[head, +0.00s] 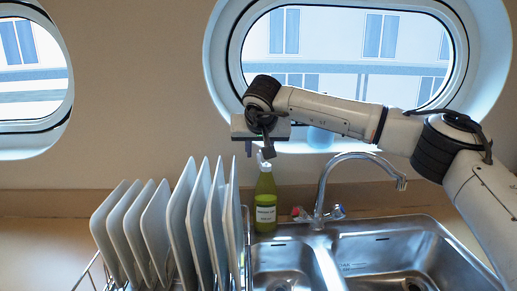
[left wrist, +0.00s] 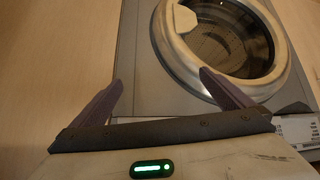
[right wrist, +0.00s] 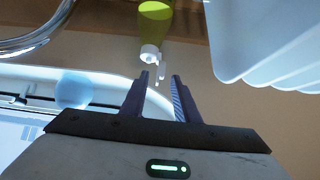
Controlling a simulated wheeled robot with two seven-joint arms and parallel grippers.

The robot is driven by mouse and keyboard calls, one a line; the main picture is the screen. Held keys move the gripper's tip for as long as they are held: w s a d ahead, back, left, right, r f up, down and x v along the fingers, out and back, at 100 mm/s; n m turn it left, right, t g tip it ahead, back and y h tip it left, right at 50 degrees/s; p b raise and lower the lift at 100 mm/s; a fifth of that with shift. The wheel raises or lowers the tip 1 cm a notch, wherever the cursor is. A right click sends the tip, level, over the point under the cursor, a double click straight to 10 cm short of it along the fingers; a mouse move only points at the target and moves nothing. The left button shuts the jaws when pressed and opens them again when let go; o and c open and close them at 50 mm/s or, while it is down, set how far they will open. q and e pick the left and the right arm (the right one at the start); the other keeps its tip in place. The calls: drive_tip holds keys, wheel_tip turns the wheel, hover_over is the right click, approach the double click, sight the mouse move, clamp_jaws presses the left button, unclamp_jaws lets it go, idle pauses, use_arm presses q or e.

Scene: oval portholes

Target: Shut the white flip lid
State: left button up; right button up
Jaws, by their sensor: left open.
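A green bottle (head: 265,205) with a pale label stands upright behind the sink's left basin. Its white flip lid (right wrist: 163,69) stands out from the white cap (right wrist: 150,53), apparently open. The head view shows the white top (head: 263,162) just below my right gripper (head: 260,152). In the right wrist view, my right gripper (right wrist: 161,77) has its fingers part-way apart, with a gap around the lid's end and no clear contact. My left gripper (left wrist: 160,76) is open and empty, seen only in the left wrist view, in front of a washing machine (left wrist: 140,75).
A rack of upright white plates (head: 175,215) stands left of the bottle; the plates also show close by in the right wrist view (right wrist: 255,40). A tap (head: 325,185) and steel sink (head: 345,235) lie to the right. A blue round object (head: 320,138) sits at the porthole.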

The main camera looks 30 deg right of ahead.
drive_tip(key=shift+w+d+f, duration=0.15)
drive_tip(key=shift+w+f, duration=0.1)
drive_tip(key=shift+f, duration=0.1)
clamp_jaws()
drive_tip(key=shift+s+d+f+y+b, duration=0.15)
drive_tip(key=shift+y+b, duration=0.15)
drive_tip(key=shift+b, duration=0.15)
drive_tip(key=shift+d+m+t, duration=0.1)
drive_tip(key=shift+m+t, duration=0.2)
drive_tip(key=shift+r, duration=0.25)
unclamp_jaws()
